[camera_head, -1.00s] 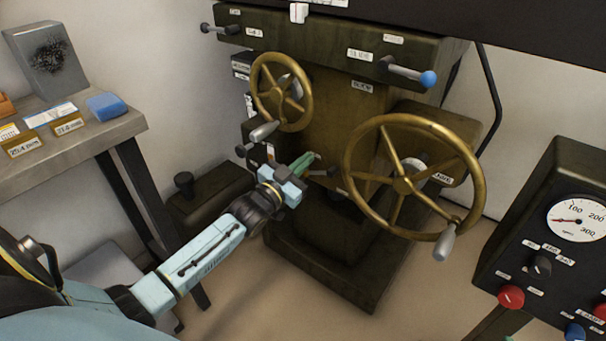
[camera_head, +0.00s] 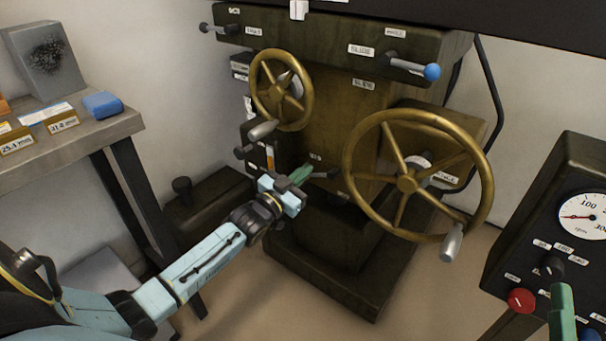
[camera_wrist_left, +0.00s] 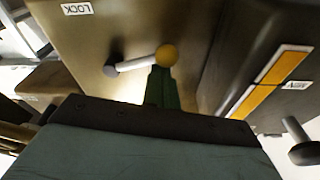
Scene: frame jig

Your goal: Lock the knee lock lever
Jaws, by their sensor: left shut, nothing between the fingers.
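The knee lock lever (camera_head: 326,174) sticks out of the machine's column beside my left gripper (camera_head: 303,174). In the left wrist view the lever (camera_wrist_left: 137,65) has a dark hub at left, a pale shaft and a yellow ball end at right. A LOCK label (camera_wrist_left: 77,8) is on the face above the hub. My left gripper's green fingers (camera_wrist_left: 160,86) are shut and empty, with their tips at the yellow ball; I cannot tell whether they touch it. A green fingertip of my right gripper (camera_head: 562,312) shows at the lower right; its jaws are mostly out of frame.
A large brass handwheel (camera_head: 410,184) stands right of the lever, and a smaller one (camera_head: 281,90) is above left. A dial panel (camera_head: 560,230) is at right. A side table (camera_head: 105,130) with blocks is at left. Open floor lies in front.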

